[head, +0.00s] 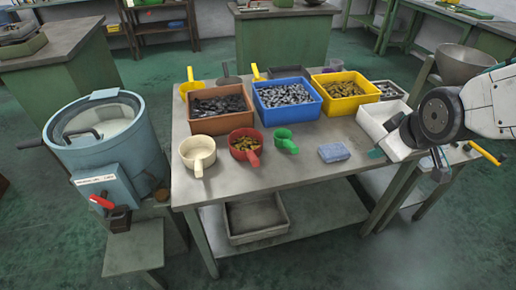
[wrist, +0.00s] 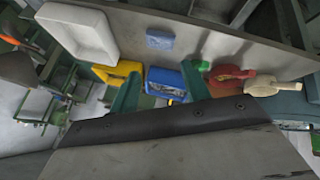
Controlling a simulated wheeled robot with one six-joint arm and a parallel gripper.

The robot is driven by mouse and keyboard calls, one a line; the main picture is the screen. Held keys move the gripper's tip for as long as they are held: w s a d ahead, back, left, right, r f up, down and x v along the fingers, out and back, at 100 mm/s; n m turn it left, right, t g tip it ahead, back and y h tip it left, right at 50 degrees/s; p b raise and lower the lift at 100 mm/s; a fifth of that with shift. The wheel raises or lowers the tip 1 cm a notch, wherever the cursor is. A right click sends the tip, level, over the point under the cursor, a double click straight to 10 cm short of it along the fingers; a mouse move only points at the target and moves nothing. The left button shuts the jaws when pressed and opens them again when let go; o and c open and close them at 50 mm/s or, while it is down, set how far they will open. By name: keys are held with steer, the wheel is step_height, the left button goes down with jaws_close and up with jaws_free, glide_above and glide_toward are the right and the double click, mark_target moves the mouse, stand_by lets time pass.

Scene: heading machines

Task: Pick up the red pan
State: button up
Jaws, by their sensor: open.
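The red pan (head: 236,150) stands on the grey table near its front edge in the head view, holding brass-coloured pieces, with its handle toward the front right. It sits between a cream pan (head: 198,150) and a small green pan (head: 283,139). The red pan also shows at the right in the wrist view (wrist: 226,73). My gripper (wrist: 160,90) is open and empty, its two teal fingers apart in the wrist view. In the head view it is over the table's right end, well right of the red pan and apart from it.
Brown (head: 222,104), blue (head: 290,110) and yellow (head: 346,104) bins of metal parts stand behind the pans. A blue block (head: 334,152) and a white tray (head: 368,126) lie to the right. A blue drum machine (head: 110,150) stands left of the table.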

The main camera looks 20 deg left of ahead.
steer(key=w+a+f+n+t+y, duration=0.3)
steer(key=a+f+n, duration=0.4)
steer(key=a, duration=0.6)
steer(key=n+y, duration=0.6)
steer(key=n, duration=0.1)
glide_toward(249, 156)
steer(key=shift+w+a+f+g, duration=0.2)
steer(key=shift+w+f+g, duration=0.1)
steer(key=shift+w+f, duration=0.4)
steer(key=x, duration=0.7)
steer(key=shift+w+a+r, duration=0.15)
steer(key=shift+a+r, duration=0.1)
jaws_close()
